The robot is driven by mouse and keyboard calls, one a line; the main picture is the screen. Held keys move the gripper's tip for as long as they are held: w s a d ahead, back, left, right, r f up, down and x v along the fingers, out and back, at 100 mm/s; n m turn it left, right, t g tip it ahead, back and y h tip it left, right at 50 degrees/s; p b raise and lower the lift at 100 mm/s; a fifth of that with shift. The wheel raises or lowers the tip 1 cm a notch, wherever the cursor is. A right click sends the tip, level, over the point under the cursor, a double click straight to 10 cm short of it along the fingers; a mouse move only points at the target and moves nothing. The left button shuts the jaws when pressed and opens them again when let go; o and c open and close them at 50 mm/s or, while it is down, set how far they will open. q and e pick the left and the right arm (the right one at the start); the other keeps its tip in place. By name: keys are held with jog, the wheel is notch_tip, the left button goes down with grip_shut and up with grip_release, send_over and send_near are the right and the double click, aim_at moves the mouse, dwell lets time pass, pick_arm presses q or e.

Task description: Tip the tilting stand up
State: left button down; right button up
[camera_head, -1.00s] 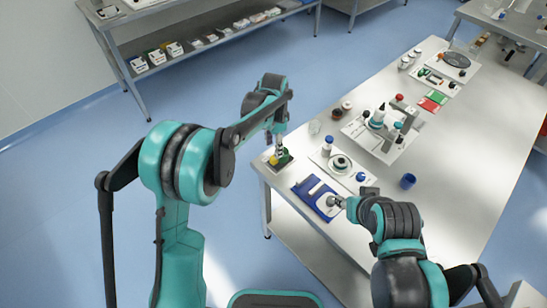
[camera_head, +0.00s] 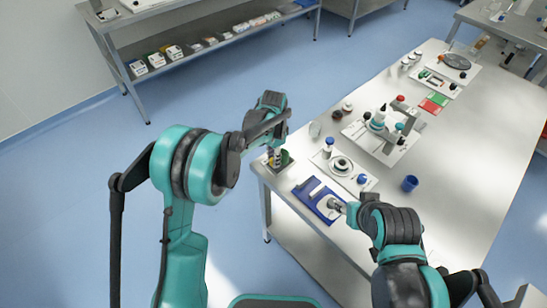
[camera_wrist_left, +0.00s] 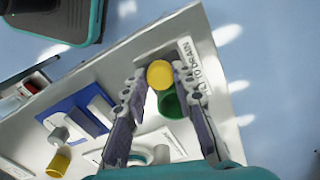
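I take the tilting stand to be the small green and dark holder (camera_head: 286,159) at the table's near left corner. It also shows in the left wrist view as a green cup (camera_wrist_left: 172,104). A round yellow top (camera_wrist_left: 159,74) overlaps the cup's edge. My left gripper (camera_head: 277,153) is down at this holder. In the left wrist view its fingers (camera_wrist_left: 160,70) are spread, with the yellow top between the tips; I cannot tell whether they touch it. The holder's base is mostly hidden. My right gripper (camera_head: 338,205) is at the blue tray (camera_head: 311,193); its fingers are unclear.
A label ending in "DRAIN" (camera_wrist_left: 195,66) lies beside the cup. A blue-capped bottle (camera_head: 329,146) and a round piece on a white plate (camera_head: 341,164) stand near the tray. A blue cup (camera_head: 410,183) is farther right.

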pick_arm(q)
jog(key=shift+w+d+r+g+y+p, duration=0.5)
jog(key=shift+d+r+g+y+p, duration=0.1)
jog(key=shift+r+g+y+p, duration=0.2)
jog(key=shift+w+d+r+g+y+p, duration=0.35)
jog(key=shift+w+r+g+y, duration=0.05)
jog(key=shift+g+y, duration=0.1)
jog(key=shift+w+d+r+g+y+p, duration=0.4)
jog(key=shift+w+g+y+p, duration=0.15)
jog(key=shift+y+p, duration=0.2)
jog(key=c, duration=1.2)
grip_release()
jog(key=shift+v, duration=3.7)
